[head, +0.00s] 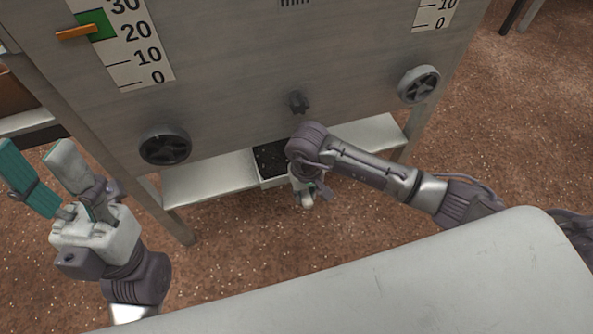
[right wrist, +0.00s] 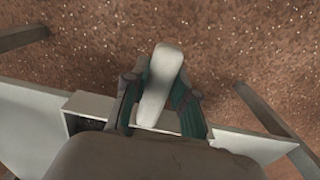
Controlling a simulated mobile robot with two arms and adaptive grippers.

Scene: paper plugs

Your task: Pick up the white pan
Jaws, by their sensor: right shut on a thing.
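The white pan (head: 272,182) is a box-shaped tray with dark contents, on the low shelf under the grey machine. My right arm partly covers it in the head view. My right gripper (head: 305,198) is at its front side. In the right wrist view, the two teal-padded fingers of this gripper (right wrist: 160,100) are shut on the pan's white handle (right wrist: 163,75), which sticks out past them.
The white shelf (head: 210,180) extends to both sides of the pan. Machine legs (head: 178,222) stand at the sides. The brown speckled floor (head: 235,245) in front is clear.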

